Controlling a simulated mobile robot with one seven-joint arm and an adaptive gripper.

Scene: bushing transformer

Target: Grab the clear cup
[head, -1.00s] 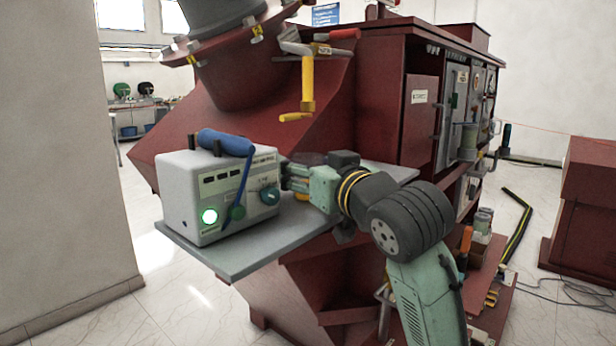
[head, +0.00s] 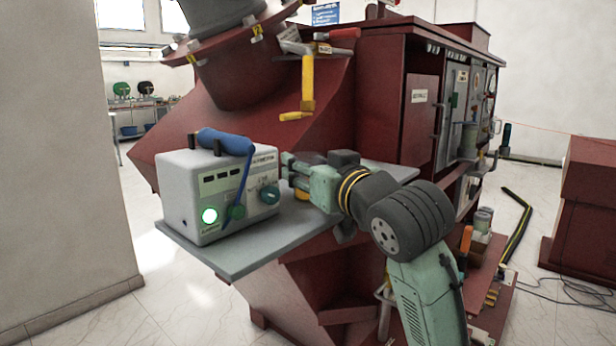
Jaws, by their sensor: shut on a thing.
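My gripper (head: 289,172) is low over the right part of the grey shelf, just right of the white box with the green light. It comes in from the right, with its fingers pointing left. It is shut on the clear cup (head: 310,158), and only a faint see-through part of the cup shows behind and above the fingers. The rest of the cup is hidden by the gripper, and I cannot tell whether it touches the shelf.
The white box (head: 212,190) with a blue-handled tool (head: 224,141) on top stands close left of my fingers. A small yellow-orange thing (head: 301,194) shows under the gripper. The grey shelf (head: 250,245) is bare in front. A yellow crank (head: 308,85) hangs above.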

